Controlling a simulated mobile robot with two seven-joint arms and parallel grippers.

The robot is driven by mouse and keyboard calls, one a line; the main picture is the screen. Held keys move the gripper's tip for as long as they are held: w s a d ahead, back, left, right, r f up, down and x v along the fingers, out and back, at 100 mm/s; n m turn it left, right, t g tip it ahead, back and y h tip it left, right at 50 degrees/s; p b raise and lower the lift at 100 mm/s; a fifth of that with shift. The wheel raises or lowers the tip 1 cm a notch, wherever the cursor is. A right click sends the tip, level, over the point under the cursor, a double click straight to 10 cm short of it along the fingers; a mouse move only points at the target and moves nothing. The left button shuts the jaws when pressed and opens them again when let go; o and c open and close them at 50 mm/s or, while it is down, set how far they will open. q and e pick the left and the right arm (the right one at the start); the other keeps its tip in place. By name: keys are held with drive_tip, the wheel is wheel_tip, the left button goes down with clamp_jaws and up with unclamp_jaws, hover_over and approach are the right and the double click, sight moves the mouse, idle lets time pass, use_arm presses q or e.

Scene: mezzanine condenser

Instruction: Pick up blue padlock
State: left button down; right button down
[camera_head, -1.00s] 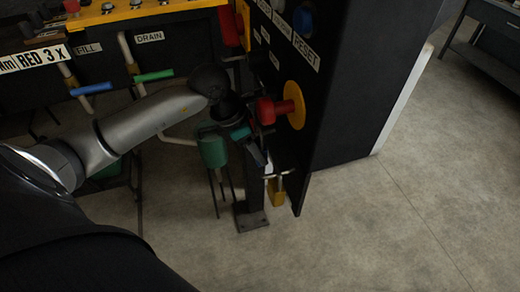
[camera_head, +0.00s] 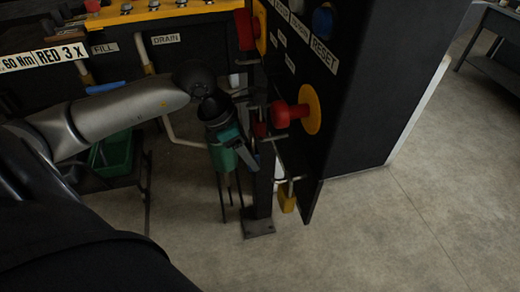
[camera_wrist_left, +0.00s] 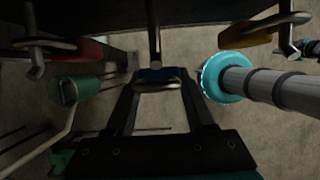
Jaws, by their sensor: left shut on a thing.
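The blue padlock (camera_wrist_left: 155,74) sits between the fingertips of my left gripper (camera_wrist_left: 158,84) in the left wrist view, with a metal shackle bar close by. The gripper is shut on it. A metal peg rises just beyond the padlock; I cannot tell whether the shackle is still around it. In the head view my left gripper (camera_head: 245,146) is beside the dark post, left of the black panel, and the blue padlock is hidden there. My right gripper is not in view.
A yellow padlock (camera_wrist_left: 250,36) and a red padlock (camera_wrist_left: 82,49) hang on hooks either side. A red knob on a yellow disc (camera_head: 308,110) projects from the panel (camera_head: 350,120). A green float-like body (camera_wrist_left: 76,90) is left of the gripper.

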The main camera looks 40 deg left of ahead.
use_arm(q)
drive_tip(key=s+a+p, duration=0.2)
drive_tip(key=s+a, duration=0.6)
drive_tip(key=s, duration=0.2)
drive_tip(key=shift+s+a, duration=0.25)
drive_tip(key=shift+a, duration=0.1)
drive_tip(key=shift+w, duration=0.15)
idle(0.7)
